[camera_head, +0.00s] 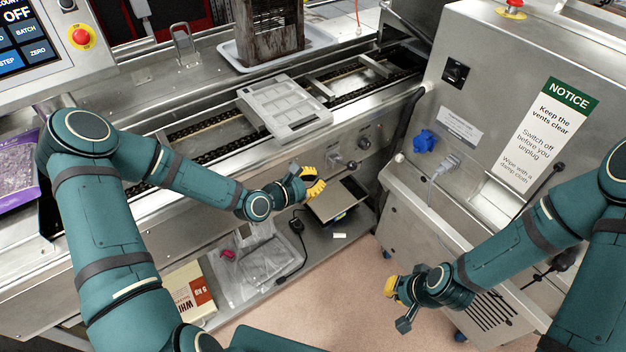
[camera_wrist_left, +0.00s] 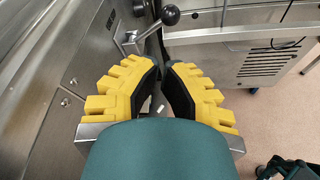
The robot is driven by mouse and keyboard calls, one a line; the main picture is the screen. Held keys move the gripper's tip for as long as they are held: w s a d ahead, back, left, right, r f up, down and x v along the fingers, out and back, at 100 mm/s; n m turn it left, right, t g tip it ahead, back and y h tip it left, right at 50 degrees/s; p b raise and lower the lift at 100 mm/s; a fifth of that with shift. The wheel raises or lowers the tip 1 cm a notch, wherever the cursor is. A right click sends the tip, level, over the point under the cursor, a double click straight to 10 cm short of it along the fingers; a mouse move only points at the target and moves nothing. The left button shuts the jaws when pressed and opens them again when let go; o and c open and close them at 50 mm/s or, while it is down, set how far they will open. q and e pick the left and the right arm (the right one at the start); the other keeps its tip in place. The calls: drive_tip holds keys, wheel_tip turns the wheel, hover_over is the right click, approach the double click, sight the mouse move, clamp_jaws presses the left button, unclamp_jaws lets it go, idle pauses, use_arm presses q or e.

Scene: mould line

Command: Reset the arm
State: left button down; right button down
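My left gripper (camera_head: 314,181) is out in front of the metal side of the mould line, above the lower shelf. In the left wrist view its yellow, black-padded fingers (camera_wrist_left: 162,72) stand a narrow gap apart with nothing between them. A lever with a black ball knob (camera_wrist_left: 171,15) is just beyond the fingertips; the knob also shows in the head view (camera_head: 352,165). My right gripper (camera_head: 394,304) hangs low over the floor in front of the grey cabinet. Its fingers look spread and empty.
A grey mould tray (camera_head: 285,106) lies on the conveyor. The lower shelf (camera_head: 352,228) holds a brown flat-topped box (camera_head: 338,200), plastic bags (camera_head: 245,262) and a white-and-red package (camera_head: 190,290). The cabinet (camera_head: 500,120) with a NOTICE sign stands right. The pink floor (camera_head: 340,300) is clear.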

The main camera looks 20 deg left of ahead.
idle(0.3)
use_arm(q)
drive_tip(key=s+d+f+m+g+y+b, duration=0.2)
drive_tip(key=s+f+m+g, duration=0.3)
drive_tip(key=s+f+m, duration=0.3)
drive_tip(key=s+d+f+m+g+y+b, duration=0.2)
drive_tip(key=s+f+m+g, duration=0.3)
drive_tip(key=s+f+m, duration=0.3)
drive_tip(key=s+d+m+b, duration=0.1)
drive_tip(key=s+m, duration=0.3)
drive_tip(key=m, duration=0.3)
drive_tip(key=shift+m, duration=0.3)
drive_tip(key=shift+f, duration=0.1)
